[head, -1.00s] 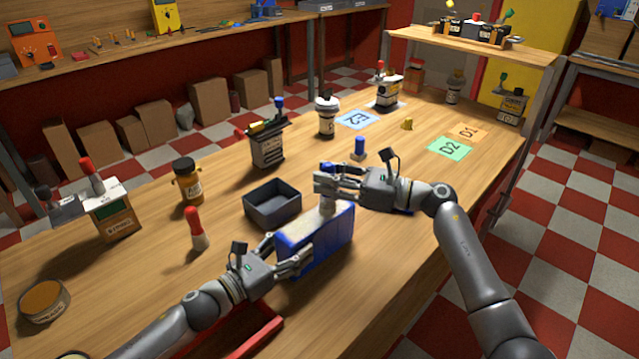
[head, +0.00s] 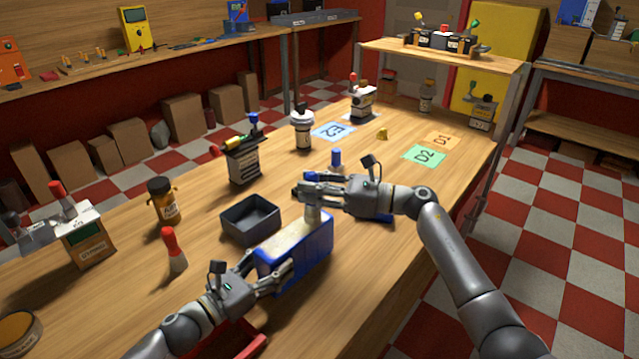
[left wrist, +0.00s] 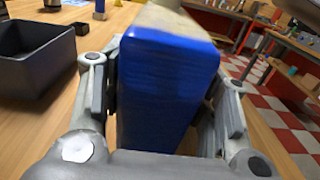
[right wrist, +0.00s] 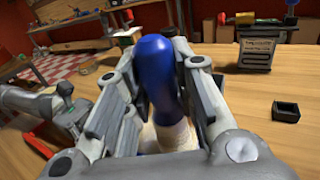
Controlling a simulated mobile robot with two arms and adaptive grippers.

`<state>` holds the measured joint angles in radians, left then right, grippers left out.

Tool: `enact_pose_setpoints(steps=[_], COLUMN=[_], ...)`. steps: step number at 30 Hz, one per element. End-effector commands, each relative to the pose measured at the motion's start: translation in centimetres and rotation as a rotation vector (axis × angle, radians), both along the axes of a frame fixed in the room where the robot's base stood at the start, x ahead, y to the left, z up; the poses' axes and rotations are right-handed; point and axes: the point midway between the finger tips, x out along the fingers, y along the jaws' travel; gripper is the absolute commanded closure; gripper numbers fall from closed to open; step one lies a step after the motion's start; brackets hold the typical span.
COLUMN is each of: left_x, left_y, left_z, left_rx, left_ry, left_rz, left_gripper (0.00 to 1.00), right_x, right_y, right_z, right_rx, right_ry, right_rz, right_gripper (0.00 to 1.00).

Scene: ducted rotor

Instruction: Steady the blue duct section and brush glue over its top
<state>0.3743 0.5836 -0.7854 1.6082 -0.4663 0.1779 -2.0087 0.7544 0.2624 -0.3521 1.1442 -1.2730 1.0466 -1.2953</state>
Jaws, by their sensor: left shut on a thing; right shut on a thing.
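The blue duct section (head: 310,256) stands on the wooden table, with a pale, whitish top. My left gripper (head: 279,272) is shut on its near end; in the left wrist view, the fingers lie on both sides of the blue block (left wrist: 165,85). My right gripper (head: 312,191) is shut on the brush (head: 313,216), held above the far part of the section's top. In the right wrist view, the brush's rounded blue handle (right wrist: 155,75) shows between the fingers, with a pale lower part below. Whether its tip touches the top is hard to tell.
A dark open bin (head: 250,222) stands just left of the duct section. A red-topped bottle (head: 173,250) and an amber jar (head: 164,200) stand further left. A blue-capped item (head: 336,160) is behind my right gripper. Mats E2 (head: 334,131) and D2 (head: 424,155) lie beyond.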

Motion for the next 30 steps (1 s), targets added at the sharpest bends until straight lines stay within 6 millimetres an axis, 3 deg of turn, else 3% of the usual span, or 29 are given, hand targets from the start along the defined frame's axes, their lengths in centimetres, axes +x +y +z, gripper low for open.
enact_pose_setpoints(steps=[30], left_x=[0.0], left_y=[0.0], left_z=[0.0], left_rx=[-0.001], left_ry=[-0.001], left_rz=[0.0], left_gripper=[0.74], right_x=[-6.3], right_y=[6.8], right_z=[-0.1], right_rx=[-0.001], right_ry=[-0.001], right_rz=[0.001], right_gripper=[0.99])
